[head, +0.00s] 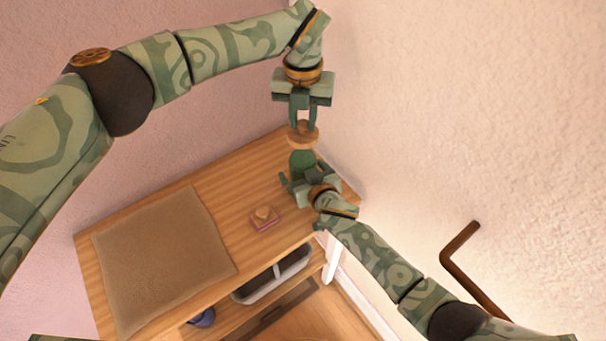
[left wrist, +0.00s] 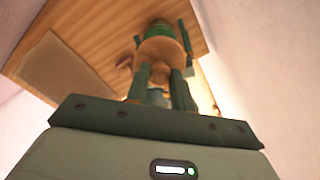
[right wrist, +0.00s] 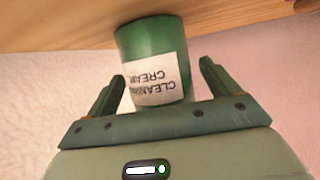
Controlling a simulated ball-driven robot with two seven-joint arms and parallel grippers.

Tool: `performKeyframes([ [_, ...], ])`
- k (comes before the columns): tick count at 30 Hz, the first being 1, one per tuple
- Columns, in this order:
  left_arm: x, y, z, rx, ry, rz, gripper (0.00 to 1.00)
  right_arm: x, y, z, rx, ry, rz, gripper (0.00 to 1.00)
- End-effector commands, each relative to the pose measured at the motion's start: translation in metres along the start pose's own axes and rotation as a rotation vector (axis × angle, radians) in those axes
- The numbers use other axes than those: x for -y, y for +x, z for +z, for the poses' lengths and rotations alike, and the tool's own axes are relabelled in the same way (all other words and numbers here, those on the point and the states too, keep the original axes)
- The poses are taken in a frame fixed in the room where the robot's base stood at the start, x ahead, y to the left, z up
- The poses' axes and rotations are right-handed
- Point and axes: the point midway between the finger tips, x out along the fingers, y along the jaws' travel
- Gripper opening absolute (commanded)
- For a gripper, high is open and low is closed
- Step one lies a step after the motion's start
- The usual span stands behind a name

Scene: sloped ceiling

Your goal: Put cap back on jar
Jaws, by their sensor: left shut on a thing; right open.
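The jar (head: 302,161) is green and stands near the right end of the wooden table. Its white label reads "CLEANING CREAM" upside down in the right wrist view (right wrist: 155,45). The cap (head: 303,138) is a round wooden disc with a knob, seen at the jar's top end; I cannot tell whether they touch. My left gripper (head: 304,122) is shut on the cap's knob; the cap also shows in the left wrist view (left wrist: 160,50). My right gripper (right wrist: 160,85) is open, with one finger on each side of the jar.
A brown mat (head: 165,260) covers the table's left part. A small pink block with a wooden piece on it (head: 265,219) lies near the front edge. Below are a grey divided tray (head: 272,275) and a blue object (head: 202,317). A wall stands close on the right.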

Motion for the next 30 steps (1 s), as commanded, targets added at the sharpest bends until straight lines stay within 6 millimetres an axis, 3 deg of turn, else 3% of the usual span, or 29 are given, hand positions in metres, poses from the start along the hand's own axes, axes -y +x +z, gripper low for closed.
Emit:
performKeyframes([
  [2, 0.0, 0.0, 0.0, 0.0, 0.0, 0.0, 0.02, 0.0, 0.0, 0.0, 0.0, 0.0, 0.0, 0.87],
  [9, 0.0, 0.0, 0.0, 0.0, 0.0, 0.0, 0.02, 0.0, 0.0, 0.0, 0.0, 0.0, 0.0, 0.23],
  [10, 0.0, 0.0, 0.0, 0.0, 0.0, 0.0, 0.02, 0.0, 0.0, 0.0, 0.0, 0.0, 0.0, 0.21],
  [22, 0.0, 0.046, -0.001, -0.002, -0.001, 0.0, 0.02, 0.0, 0.0, 0.0, 0.0, 0.0, 0.0, 0.21],
  [30, 0.0, 0.05, 0.0, 0.0, 0.0, 0.0, 0.02, 0.0, 0.0, 0.0, 0.0, 0.0, 0.0, 0.21],
])
